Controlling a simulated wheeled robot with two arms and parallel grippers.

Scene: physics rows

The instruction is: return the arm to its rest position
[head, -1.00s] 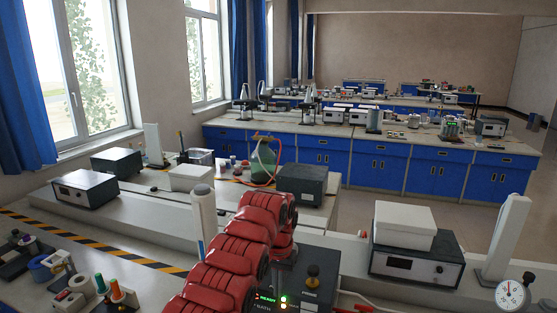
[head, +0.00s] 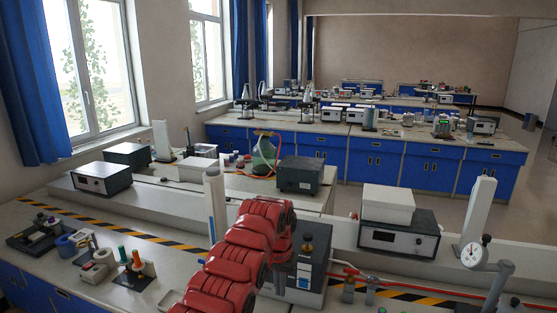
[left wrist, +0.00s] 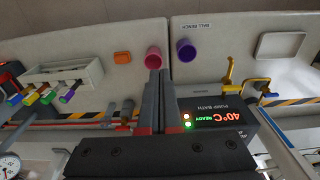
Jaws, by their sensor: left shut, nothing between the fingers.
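My left arm (head: 235,262) is red and comes up from the bottom of the head view, bent over the near bench. Its hand is largely hidden behind the arm links there. In the left wrist view my left gripper (left wrist: 161,80) is shut and empty, its two grey fingers side by side. The fingertips point towards a pink cup (left wrist: 153,57), which appears apart from them, though the gap is hard to judge. My right gripper is not in view.
A pump bath (left wrist: 216,122) reading 40 °C stands close to the hand. A white box (head: 388,204) sits on a device (head: 398,238) to the right.

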